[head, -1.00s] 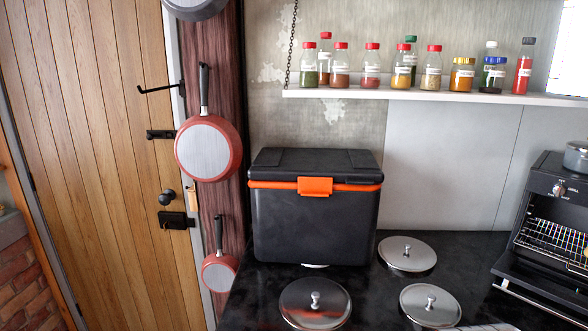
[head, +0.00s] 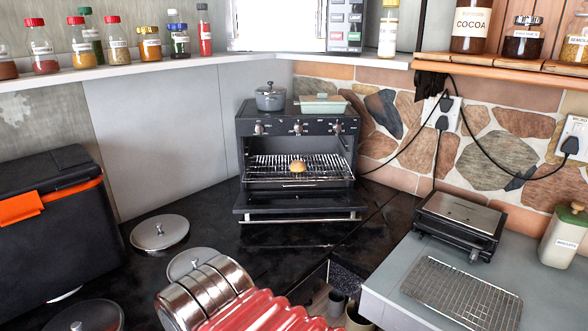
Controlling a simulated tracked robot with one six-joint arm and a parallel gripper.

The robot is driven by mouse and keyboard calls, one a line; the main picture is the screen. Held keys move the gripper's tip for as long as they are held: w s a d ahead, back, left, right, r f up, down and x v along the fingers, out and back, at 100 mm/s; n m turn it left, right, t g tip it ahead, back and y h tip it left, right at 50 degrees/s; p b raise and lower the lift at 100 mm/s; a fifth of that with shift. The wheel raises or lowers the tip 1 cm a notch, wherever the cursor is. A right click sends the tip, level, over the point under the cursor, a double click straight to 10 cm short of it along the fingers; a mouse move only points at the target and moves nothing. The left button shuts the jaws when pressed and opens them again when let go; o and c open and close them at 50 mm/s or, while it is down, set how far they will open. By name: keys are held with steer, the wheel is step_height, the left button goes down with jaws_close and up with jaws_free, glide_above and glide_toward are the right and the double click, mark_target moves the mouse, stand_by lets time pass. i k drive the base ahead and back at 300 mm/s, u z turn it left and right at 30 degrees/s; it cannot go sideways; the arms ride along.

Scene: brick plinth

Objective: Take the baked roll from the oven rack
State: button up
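The baked roll (head: 298,166) is small, round and golden brown. It sits on the wire oven rack (head: 265,172), near its middle. The rack is inside the black oven (head: 248,128), at the centre of the head view. The oven door (head: 300,205) is folded down open, with a metal handle along its front edge. My gripper is not in view.
A lidded pot (head: 270,98) and a pale green dish (head: 323,105) stand on the oven. A black cool box (head: 50,240) is at left, with metal lids (head: 160,232) beside it. A grill (head: 460,222) and wire rack (head: 462,292) are at right.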

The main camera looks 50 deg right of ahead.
mark_target(298, 167)
steer(key=z, duration=1.55)
